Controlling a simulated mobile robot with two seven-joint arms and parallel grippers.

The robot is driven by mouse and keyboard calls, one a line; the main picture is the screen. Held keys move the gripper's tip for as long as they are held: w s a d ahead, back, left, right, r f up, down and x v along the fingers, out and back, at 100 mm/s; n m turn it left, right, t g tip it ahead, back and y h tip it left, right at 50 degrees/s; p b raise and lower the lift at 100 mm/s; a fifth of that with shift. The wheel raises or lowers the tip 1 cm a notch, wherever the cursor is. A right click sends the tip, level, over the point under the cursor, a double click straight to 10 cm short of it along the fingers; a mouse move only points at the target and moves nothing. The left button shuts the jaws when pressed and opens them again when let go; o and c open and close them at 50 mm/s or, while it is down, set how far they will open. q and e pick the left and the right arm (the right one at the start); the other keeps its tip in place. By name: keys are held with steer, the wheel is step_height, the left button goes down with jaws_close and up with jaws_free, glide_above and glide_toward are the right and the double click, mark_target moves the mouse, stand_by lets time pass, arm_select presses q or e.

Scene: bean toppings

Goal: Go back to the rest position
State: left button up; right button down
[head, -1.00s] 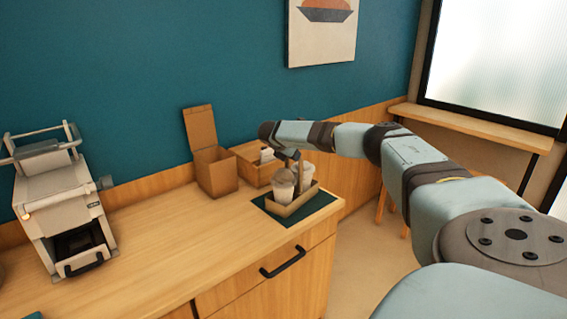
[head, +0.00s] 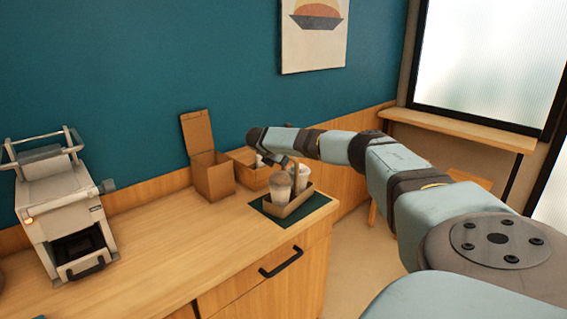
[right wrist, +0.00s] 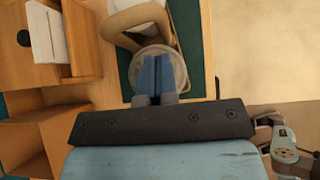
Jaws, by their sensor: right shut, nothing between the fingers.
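My right gripper (head: 288,161) hangs from its arm over the cups at the right end of the counter. In the right wrist view its blue fingers (right wrist: 158,76) are shut together with nothing between them, in front of a cup's round lid (right wrist: 148,58). I cannot tell whether they touch it. Two cups, the nearer one (head: 279,189) clearest, stand in a cardboard carrier (head: 291,208) on a dark green mat (head: 318,205). The carrier's handle is partly hidden near the gripper.
An open cardboard box (head: 213,178) and a lower box (head: 247,178) stand behind the carrier. A grey machine (head: 65,205) stands at the left. The counter (head: 170,237) is clear between them. A wooden ledge (head: 460,134) runs under the window.

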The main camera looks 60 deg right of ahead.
steer(key=v, duration=0.9)
steer(key=shift+r+b, duration=0.25)
steer(key=shift+b, duration=0.1)
steer(key=shift+w+a+f, duration=0.1)
steer(key=shift+w+a, duration=0.05)
steer(key=shift+a, duration=0.05)
